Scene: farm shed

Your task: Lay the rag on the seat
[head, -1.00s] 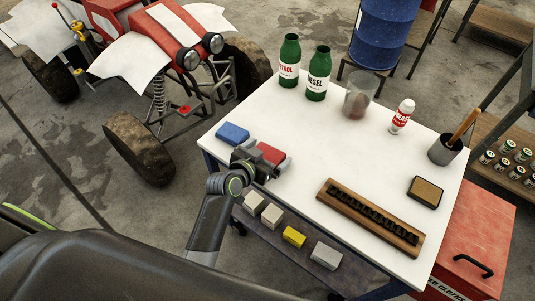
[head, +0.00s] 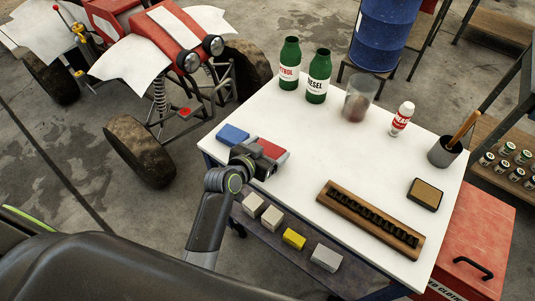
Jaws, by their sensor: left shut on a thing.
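A small folded red rag (head: 271,148) lies at the left edge of the white table top (head: 330,150). My left gripper (head: 262,160) is over its near part, shut on it, and hides some of it. The rag still appears to be at table height. A folded blue rag (head: 233,134) lies just beyond the gripper on the table's edge. A red and white quad bike (head: 170,40) stands at the upper left; I cannot make out its seat clearly. My right gripper is not in view.
On the table stand two green bottles (head: 318,75), a clear jar (head: 358,98), a white-and-red tube (head: 402,118), a dark cup (head: 445,150), a wooden rack (head: 370,218) and a brown-topped block (head: 425,194). Blocks lie on a lower shelf (head: 270,240). A red box (head: 480,230) stands right.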

